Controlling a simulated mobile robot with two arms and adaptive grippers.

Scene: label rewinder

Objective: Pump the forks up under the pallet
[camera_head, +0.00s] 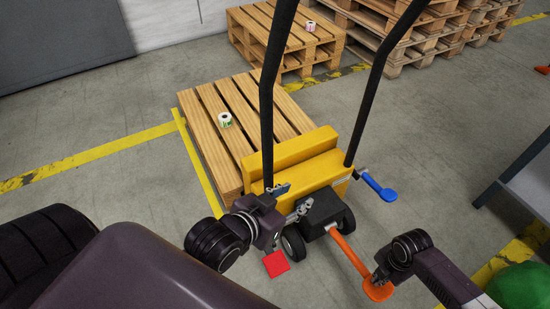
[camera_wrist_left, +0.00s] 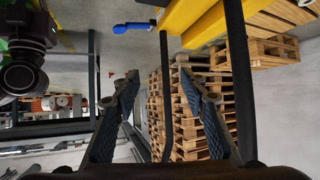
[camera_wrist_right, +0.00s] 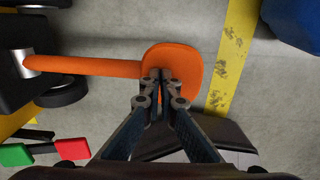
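The yellow pallet truck (camera_head: 300,170) stands against the near end of the wooden pallet (camera_head: 200,130); its forks are hidden. An orange pedal (camera_head: 347,250) sticks out from its black base, with a round pad (camera_wrist_right: 190,62) at the end. My right gripper (camera_head: 377,278) is at this pad; in the right wrist view its fingertips (camera_wrist_right: 158,76) are close together over the pad, with nothing seen between them. Contact is hard to judge. My left gripper (camera_head: 294,202) is in front of the truck, near its black upright bars; its fingers (camera_wrist_left: 158,82) are apart and empty.
A red pedal (camera_head: 276,263) and a blue pedal (camera_head: 380,187) stick out from the truck. A label roll (camera_head: 225,119) sits on the pallet. More pallets (camera_head: 400,35) stand behind. A grey table (camera_head: 525,180) and a green round object (camera_head: 522,287) are at the right.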

